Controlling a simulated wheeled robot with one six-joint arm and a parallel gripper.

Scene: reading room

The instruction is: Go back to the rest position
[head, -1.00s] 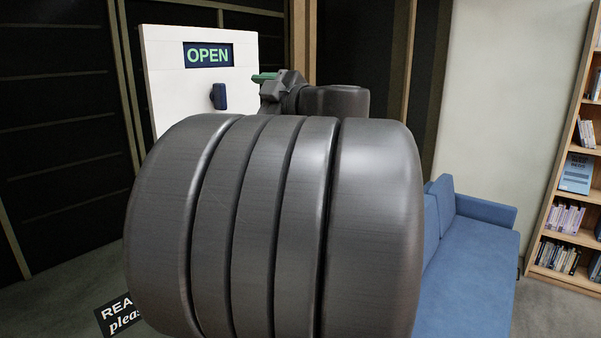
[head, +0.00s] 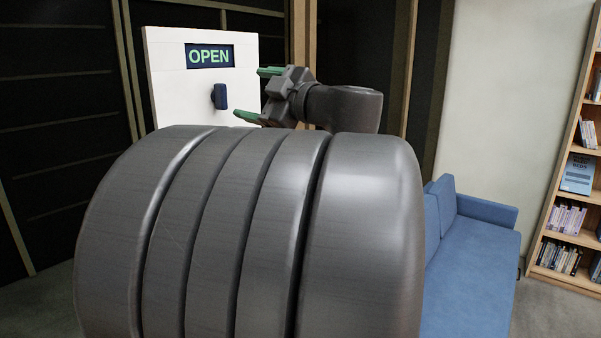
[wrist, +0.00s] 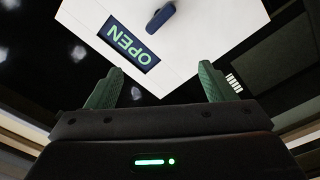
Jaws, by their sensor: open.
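My gripper (head: 256,94) is open and empty, with green fingertips pointing left toward a white panel (head: 165,75). The panel carries a dark display reading OPEN (head: 209,56) and a dark blue knob or handle (head: 219,97). In the head view the gripper is just right of the knob, apart from it. In the wrist view my two green fingers (wrist: 158,88) are spread wide. The panel (wrist: 215,30), its OPEN display (wrist: 130,40) and the blue knob (wrist: 161,18) lie beyond them. My large grey arm link hides the lower middle of the head view.
A blue sofa (head: 475,265) stands at the right. A wooden bookshelf (head: 548,240) with books is at the far right edge. Dark panelled walls (head: 60,130) are behind and left. Grey floor shows at lower left and between sofa and bookshelf.

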